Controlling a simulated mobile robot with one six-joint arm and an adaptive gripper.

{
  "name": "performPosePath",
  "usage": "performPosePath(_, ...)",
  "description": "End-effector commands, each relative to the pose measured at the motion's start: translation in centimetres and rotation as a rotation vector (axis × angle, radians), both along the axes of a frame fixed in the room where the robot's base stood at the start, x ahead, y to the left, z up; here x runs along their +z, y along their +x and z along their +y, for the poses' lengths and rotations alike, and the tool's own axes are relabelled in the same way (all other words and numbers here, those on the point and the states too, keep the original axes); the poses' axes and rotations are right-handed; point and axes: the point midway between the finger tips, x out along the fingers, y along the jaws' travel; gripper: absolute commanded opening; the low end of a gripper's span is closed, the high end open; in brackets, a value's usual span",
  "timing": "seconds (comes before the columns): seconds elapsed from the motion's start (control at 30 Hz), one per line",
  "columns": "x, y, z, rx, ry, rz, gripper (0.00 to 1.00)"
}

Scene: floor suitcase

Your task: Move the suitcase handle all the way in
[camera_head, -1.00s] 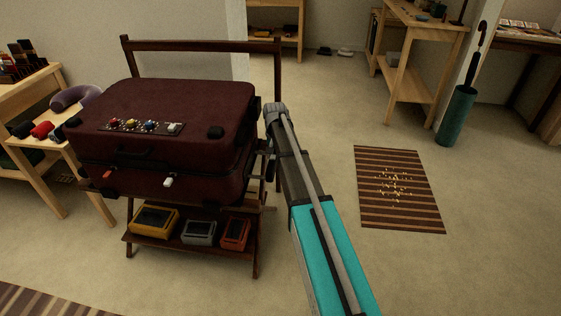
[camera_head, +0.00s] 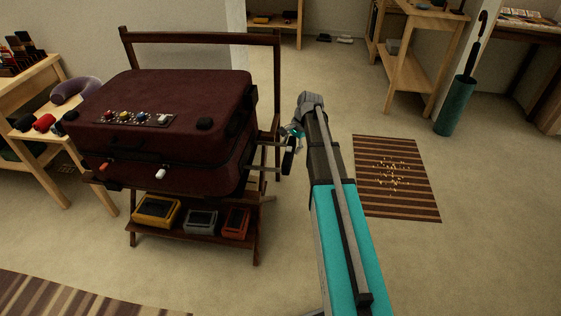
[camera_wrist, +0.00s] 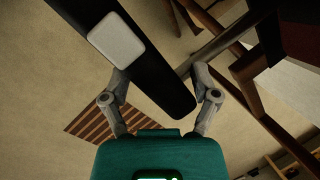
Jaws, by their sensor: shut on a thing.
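The dark red suitcase (camera_head: 165,92) lies flat on a dark wooden rack. Its telescoping handle comes out of the right side on two thin metal rods (camera_head: 266,143) and ends in a black grip bar (camera_head: 288,158). The rods show between the case and the bar, so the handle is partly out. My gripper (camera_head: 294,133) is at the bar, right of the suitcase. In the wrist view my gripper (camera_wrist: 161,78) has its fingers on either side of the black bar and is shut on it. A pale square button (camera_wrist: 117,40) shows on the bar.
The rack (camera_head: 200,38) has a tall back rail and a lower shelf with several small boxes. A wooden bench (camera_head: 45,140) stands close on the left. A striped mat (camera_head: 397,178) lies on open floor to the right, with a green umbrella stand (camera_head: 456,105) beyond.

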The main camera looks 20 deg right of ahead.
Motion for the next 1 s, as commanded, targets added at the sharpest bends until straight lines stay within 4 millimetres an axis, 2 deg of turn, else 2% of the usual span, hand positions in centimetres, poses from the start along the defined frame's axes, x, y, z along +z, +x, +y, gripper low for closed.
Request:
performPosePath(0.03, 0.2, -1.1, -0.6, -0.106, 0.054, 0.011, 0.24)
performPosePath(0.23, 1.4, -4.7, -2.4, -0.432, 0.258, 0.072, 0.43)
performPosePath(0.43, 2.9, -8.0, -3.3, -0.695, 0.448, 0.148, 0.44)
performPosePath(0.6, 3.8, -9.3, -3.6, -0.810, 0.542, 0.194, 0.43)
performPosePath(0.63, 3.9, -9.4, -3.6, -0.820, 0.551, 0.198, 0.38)
performPosePath(0.67, 3.9, -9.5, -3.7, -0.828, 0.557, 0.202, 0.24)
performPosePath(0.7, 4.0, -9.4, -3.7, -0.835, 0.563, 0.205, 0.00)
performPosePath(1.0, 3.9, -8.7, -4.1, -0.840, 0.564, 0.203, 0.00)
